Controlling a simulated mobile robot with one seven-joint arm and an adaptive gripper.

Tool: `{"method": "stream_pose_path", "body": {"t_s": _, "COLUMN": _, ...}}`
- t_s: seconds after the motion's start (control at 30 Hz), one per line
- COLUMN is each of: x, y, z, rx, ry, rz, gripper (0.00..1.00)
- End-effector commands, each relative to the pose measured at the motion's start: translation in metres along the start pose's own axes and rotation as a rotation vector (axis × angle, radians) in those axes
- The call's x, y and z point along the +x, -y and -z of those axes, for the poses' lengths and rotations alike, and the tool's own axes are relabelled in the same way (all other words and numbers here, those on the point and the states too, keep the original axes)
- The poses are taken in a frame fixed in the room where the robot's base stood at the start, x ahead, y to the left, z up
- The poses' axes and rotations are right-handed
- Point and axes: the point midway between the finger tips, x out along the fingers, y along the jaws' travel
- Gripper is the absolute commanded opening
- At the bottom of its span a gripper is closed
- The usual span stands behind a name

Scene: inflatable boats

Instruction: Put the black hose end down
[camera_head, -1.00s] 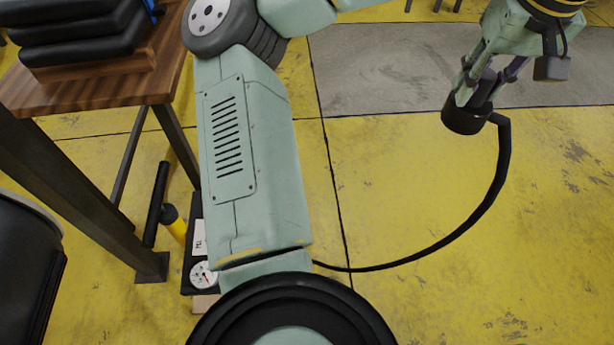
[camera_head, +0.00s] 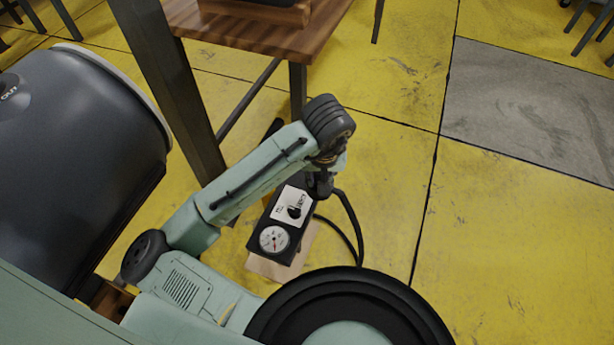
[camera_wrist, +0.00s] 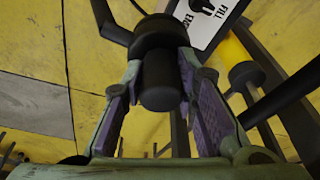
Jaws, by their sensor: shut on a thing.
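The black hose end (camera_wrist: 160,82) is a short dark cylinder with a wider collar. In the wrist view it sits between the purple-lined fingers of my gripper (camera_wrist: 158,92), which is shut on it. In the head view, the hose end (camera_head: 320,184) shows as a dark shape below my wrist, just right of the pump; my arm mostly hides the fingers. I cannot tell whether the hose end touches anything below.
A large dark rounded object (camera_head: 70,150) stands at left. Yellow floor on the right is clear.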

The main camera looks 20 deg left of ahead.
Motion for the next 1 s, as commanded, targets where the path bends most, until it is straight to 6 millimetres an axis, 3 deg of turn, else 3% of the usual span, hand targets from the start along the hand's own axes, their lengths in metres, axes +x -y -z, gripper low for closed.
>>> {"method": "stream_pose_path", "body": {"t_s": 0.1, "x": 0.027, "y": 0.033, "z": -0.025, "rx": -0.064, "ry": 0.002, "rz": 0.009, "gripper": 0.00}}
{"method": "stream_pose_path", "body": {"t_s": 0.2, "x": 0.037, "y": 0.048, "z": -0.038, "rx": -0.096, "ry": 0.001, "rz": 0.020, "gripper": 0.00}}
{"method": "stream_pose_path", "body": {"t_s": 0.47, "x": 0.044, "y": 0.061, "z": -0.045, "rx": -0.132, "ry": 0.002, "rz": 0.035, "gripper": 0.00}}
{"method": "stream_pose_path", "body": {"t_s": 0.57, "x": 0.047, "y": 0.059, "z": -0.030, "rx": -0.131, "ry": 0.004, "rz": 0.038, "gripper": 0.00}}
{"method": "stream_pose_path", "body": {"t_s": 1.0, "x": 0.088, "y": 0.042, "z": 0.073, "rx": -0.130, "ry": 0.002, "rz": 0.040, "gripper": 0.00}}
